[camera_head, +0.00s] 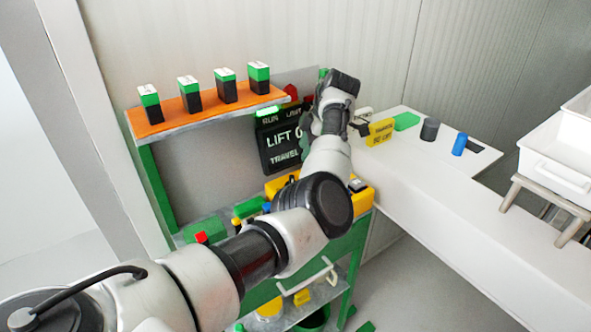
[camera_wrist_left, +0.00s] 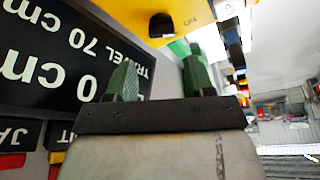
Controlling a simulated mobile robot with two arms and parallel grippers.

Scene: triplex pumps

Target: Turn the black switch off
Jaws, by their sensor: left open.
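The black switch (camera_wrist_left: 161,25) sits on a yellow box (camera_wrist_left: 125,14), seen upside down at the top of the left wrist view, with the letters ON beside it. In the head view the yellow box (camera_head: 364,202) is partly hidden behind my left arm, and I cannot clearly make out the switch there. My left gripper (camera_wrist_left: 160,76) is open, its two green fingers apart with nothing between them. The fingers point toward the yellow box and the switch appears ahead of them, apart from them. In the head view the gripper (camera_head: 308,135) is mostly hidden by my wrist. My right gripper is not in view.
A dark lift display (camera_head: 280,140) stands close beside my left gripper. An orange shelf (camera_head: 205,116) with several green-and-black boxes is at the upper left. A white counter (camera_head: 450,205) at right holds a grey cylinder (camera_head: 430,129), a blue cylinder (camera_head: 460,144) and a yellow sign (camera_head: 381,131).

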